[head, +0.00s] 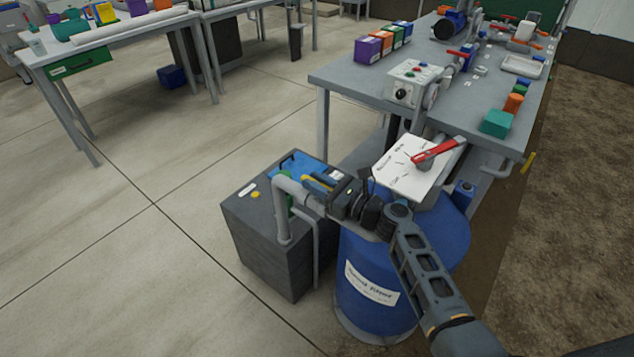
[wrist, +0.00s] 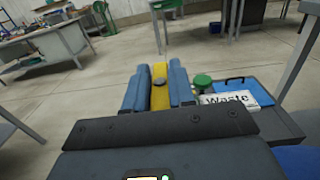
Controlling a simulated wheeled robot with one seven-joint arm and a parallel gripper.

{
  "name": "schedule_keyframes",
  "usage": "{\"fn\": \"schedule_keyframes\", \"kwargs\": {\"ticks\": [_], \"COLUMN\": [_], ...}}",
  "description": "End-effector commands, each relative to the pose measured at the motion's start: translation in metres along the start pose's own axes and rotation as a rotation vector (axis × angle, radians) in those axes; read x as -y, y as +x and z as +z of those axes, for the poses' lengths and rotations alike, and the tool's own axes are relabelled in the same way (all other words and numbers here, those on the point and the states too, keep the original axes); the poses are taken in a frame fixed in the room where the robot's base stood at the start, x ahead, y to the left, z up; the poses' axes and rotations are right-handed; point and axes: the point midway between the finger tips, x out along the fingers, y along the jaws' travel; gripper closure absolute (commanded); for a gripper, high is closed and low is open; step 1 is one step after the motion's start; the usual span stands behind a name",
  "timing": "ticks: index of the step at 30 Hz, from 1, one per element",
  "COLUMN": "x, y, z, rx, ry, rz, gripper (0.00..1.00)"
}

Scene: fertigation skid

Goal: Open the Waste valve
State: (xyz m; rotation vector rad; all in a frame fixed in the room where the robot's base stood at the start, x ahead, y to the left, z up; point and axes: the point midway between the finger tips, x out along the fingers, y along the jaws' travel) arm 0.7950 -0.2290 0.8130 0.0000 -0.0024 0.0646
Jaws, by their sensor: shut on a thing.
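In the wrist view my gripper (wrist: 158,76) is shut with its two blue fingers on either side of a yellow lever handle (wrist: 159,97). A white label reading "Waste" (wrist: 238,99) is just right of the fingers, beside a green cap-like part (wrist: 202,81). In the head view my gripper (head: 317,182) reaches left to the yellow handle, at the grey pipe (head: 284,215) over the dark grey tank (head: 262,235). A little green shows beside the pipe. The fingers and arm hide most of the valve body and where the handle joins it.
A blue drum (head: 372,315) stands below my arm. A white sheet (head: 405,168) and a red lever (head: 438,150) are close behind it. A grey bench (head: 455,95) with a control box (head: 410,84) stands at right.

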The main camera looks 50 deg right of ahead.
Motion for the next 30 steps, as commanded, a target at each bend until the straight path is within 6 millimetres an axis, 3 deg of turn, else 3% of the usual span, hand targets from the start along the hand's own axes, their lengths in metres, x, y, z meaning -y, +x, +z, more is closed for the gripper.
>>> {"fn": "schedule_keyframes", "kwargs": {"ticks": [1,2,8,17,30], "x": [-0.001,-0.001,-0.001,0.0,0.0], "y": [-0.001,-0.001,-0.001,-0.005,-0.068], "z": [-0.006,-0.006,-0.005,-0.003,-0.004], "rx": [-0.011,-0.011,-0.009,-0.005,-0.007], "ry": [0.002,0.002,0.001,0.001,0.001], "rz": [0.0,0.0,-0.001,-0.001,-0.002], "gripper": [1.0,0.73,0.55,0.55,0.55]}}
